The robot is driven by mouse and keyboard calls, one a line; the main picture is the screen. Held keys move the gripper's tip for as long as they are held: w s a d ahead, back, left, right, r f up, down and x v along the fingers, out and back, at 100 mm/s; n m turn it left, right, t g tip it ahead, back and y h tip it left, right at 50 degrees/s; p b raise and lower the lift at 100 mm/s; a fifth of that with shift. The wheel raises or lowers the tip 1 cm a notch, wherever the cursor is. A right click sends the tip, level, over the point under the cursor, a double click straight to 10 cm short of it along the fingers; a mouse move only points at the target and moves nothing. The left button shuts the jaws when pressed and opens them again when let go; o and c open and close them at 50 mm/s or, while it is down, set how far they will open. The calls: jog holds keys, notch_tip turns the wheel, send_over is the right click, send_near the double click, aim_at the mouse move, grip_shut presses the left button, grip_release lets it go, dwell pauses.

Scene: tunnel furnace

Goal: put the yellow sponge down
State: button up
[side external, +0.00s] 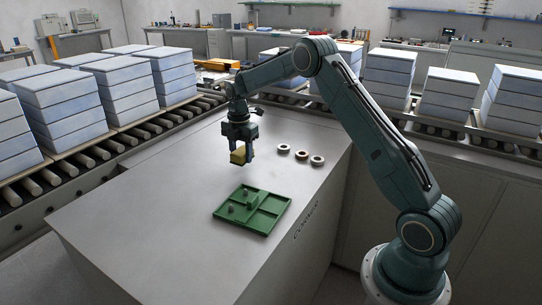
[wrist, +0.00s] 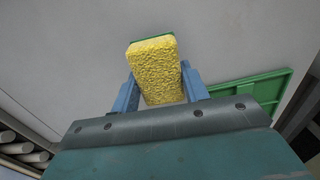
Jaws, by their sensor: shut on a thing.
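The yellow sponge (side external: 238,157) is held in my gripper (side external: 243,155) above the grey worktop. In the wrist view the sponge (wrist: 157,72) sits between the two blue fingers of my gripper (wrist: 158,92), with a strip of green at its far edge. My gripper is shut on it. In the side view the sponge appears a little above the worktop, behind the green tray; the exact height is hard to tell.
A green tray (side external: 268,222) with compartments and small pegs lies on the worktop (side external: 150,215). Three rings (side external: 301,155) stand to the right of my gripper. Roller conveyors (side external: 125,140) with stacked blue-white boxes (side external: 62,105) run behind. The worktop's left part is clear.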

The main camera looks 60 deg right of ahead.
aim_at(241, 151)
jog(key=shift+f, duration=1.65)
jog(key=shift+f, duration=0.15)
jog(key=o, duration=1)
jog(key=shift+c, duration=0.2)
notch_tip(241, 151, up, 12)
jog(key=shift+f, duration=0.1)
jog(key=shift+r, duration=0.25)
